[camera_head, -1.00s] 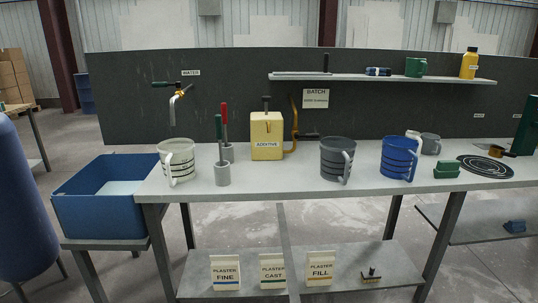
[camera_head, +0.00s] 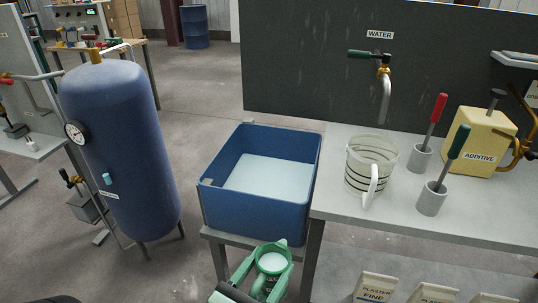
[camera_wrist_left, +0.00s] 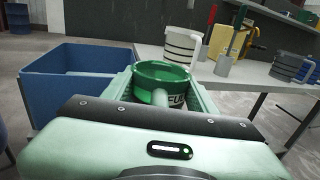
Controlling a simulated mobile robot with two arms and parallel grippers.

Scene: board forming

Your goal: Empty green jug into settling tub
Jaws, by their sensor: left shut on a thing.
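The green jug (camera_head: 272,261) is upright, with pale contents showing inside its rim. My left gripper (camera_head: 268,281) is shut on it, in front of the bench. In the left wrist view the jug (camera_wrist_left: 162,73) sits between the fingers, with its handle toward the palm and part of a label showing. The blue settling tub (camera_head: 255,217) stands on a low stand just beyond the jug, with a pale surface inside. The tub also shows at the left of the left wrist view (camera_wrist_left: 52,102). My right gripper is not in view.
A clear banded jug (camera_head: 371,165) stands on the bench near the tub, under the water tap (camera_head: 384,85). Grey cups with red- and green-handled tools and the yellow additive can (camera_head: 478,140) are farther right. A blue pressure tank (camera_head: 115,150) stands left of the tub.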

